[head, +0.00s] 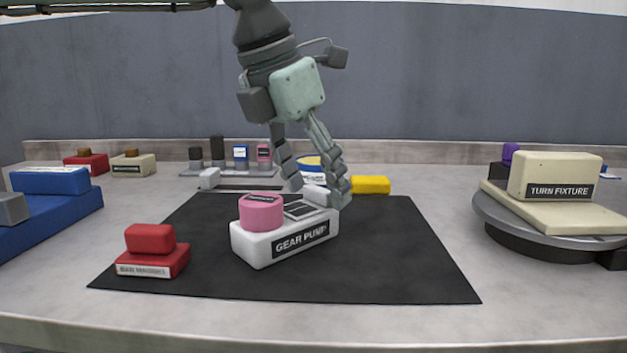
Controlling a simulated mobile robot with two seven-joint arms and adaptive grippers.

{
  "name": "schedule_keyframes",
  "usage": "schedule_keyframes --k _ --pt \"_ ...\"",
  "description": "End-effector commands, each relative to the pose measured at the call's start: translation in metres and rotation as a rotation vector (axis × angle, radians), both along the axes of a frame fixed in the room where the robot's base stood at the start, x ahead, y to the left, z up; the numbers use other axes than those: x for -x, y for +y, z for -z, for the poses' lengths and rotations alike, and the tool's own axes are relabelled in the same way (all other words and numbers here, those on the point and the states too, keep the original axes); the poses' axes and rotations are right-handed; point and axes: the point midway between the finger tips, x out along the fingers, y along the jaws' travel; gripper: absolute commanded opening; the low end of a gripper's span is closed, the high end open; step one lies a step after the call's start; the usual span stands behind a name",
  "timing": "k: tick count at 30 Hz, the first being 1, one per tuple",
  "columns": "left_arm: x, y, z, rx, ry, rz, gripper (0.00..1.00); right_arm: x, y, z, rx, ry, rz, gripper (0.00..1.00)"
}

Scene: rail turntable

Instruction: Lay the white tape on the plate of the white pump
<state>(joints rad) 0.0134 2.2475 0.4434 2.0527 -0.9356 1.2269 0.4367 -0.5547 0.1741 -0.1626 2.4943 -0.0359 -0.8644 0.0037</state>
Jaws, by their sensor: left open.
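The white pump (262,247), labelled GEAR PUMP, sits on the black mat. A pink round cap (261,212) is on its left part, and a dark plate with pale lines (302,210) is on its top to the right. A small white block (314,193), which may be the white tape, shows at the far right end of the plate; I cannot tell whether it rests on it. My left gripper (318,194) is open, pointing down, its fingertips on either side of this block. The right fingertip partly hides the pump's right end. My right gripper is not in view.
A red block piece (150,258) sits at the mat's front left. The turn fixture (548,177) stands on a round turntable (490,215) at right. A yellow block (371,185) and a rack of small items (225,173) are behind. The mat's right part (410,255) is clear.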

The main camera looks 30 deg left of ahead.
Motion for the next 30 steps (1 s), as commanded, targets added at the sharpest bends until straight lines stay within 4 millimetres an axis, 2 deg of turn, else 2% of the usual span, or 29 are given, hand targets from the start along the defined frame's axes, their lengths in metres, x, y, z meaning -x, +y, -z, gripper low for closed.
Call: schedule_keyframes --k 5,8,15,21,30 --pt "0.003 0.001 -0.008 0.0 -0.001 -0.001 0.64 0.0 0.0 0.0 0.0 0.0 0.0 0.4" --pt "0.008 0.002 -0.022 0.0 -0.004 -0.002 0.64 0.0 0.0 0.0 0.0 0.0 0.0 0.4" --pt "0.027 0.007 -0.071 0.0 -0.006 -0.002 0.64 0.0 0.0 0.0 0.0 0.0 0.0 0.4" --pt "0.04 0.01 -0.1 0.0 -0.003 -0.001 0.64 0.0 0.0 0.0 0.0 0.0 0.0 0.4" --pt "0.045 0.011 -0.111 0.0 0.001 0.0 0.64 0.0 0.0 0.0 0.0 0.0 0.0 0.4"
